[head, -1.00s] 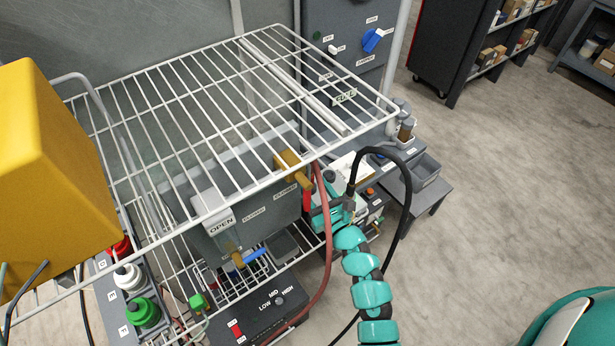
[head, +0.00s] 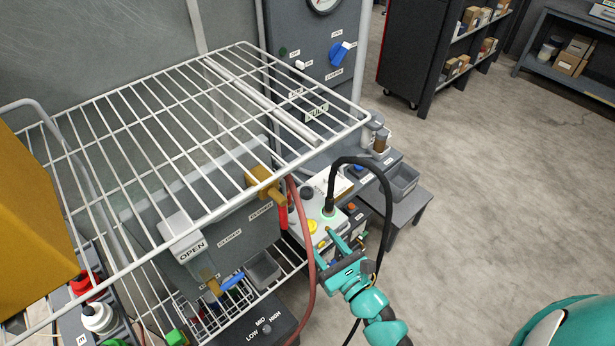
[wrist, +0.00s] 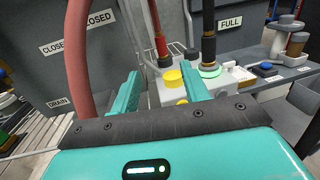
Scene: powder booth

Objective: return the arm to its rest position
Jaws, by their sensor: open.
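My gripper (head: 327,249) is teal and shows at the lower middle of the head view, right of the red hose. Its two fingers are apart with nothing between them. They point toward a pale box (head: 318,234) with a yellow button and a black cable rising from a green-ringed socket. In the wrist view, my gripper (wrist: 160,88) has its fingers spread, and the box's yellow button (wrist: 172,78) shows beyond the gap. My arm comes up from the bottom of the head view.
A white wire shelf (head: 362,122) overhangs to the left of my arm. A red hose (head: 307,250) and a looping black cable (head: 388,205) hang close by. A grey side table (head: 408,210) stands behind. The floor (head: 490,190) at right is clear.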

